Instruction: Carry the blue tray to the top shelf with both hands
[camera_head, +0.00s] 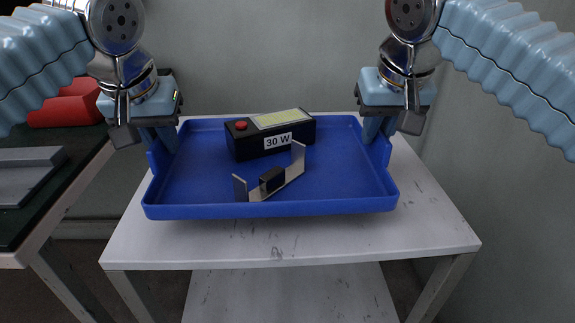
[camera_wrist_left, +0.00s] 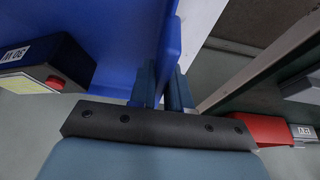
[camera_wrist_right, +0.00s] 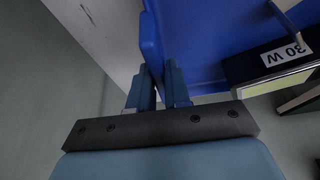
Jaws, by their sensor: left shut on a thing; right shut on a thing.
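The blue tray (camera_head: 330,180) is over the white top shelf (camera_head: 290,240) of a small stand in the head view; whether it touches the shelf I cannot tell. It holds a black box (camera_head: 243,144) marked 30 W with a red button, and a grey bracket (camera_head: 296,163) with a dark block. My left gripper (camera_head: 163,143) is shut on the tray's left wall, which shows between its fingers in the left wrist view (camera_wrist_left: 166,60). My right gripper (camera_head: 376,130) is shut on the right wall, also seen in the right wrist view (camera_wrist_right: 152,45).
A dark-topped table (camera_head: 85,165) stands at the left, with a red object (camera_head: 68,108) and grey parts (camera_head: 25,172) on it. A lower white shelf (camera_head: 290,295) shows below the top one. Bare top surface shows in front and to the right of the tray.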

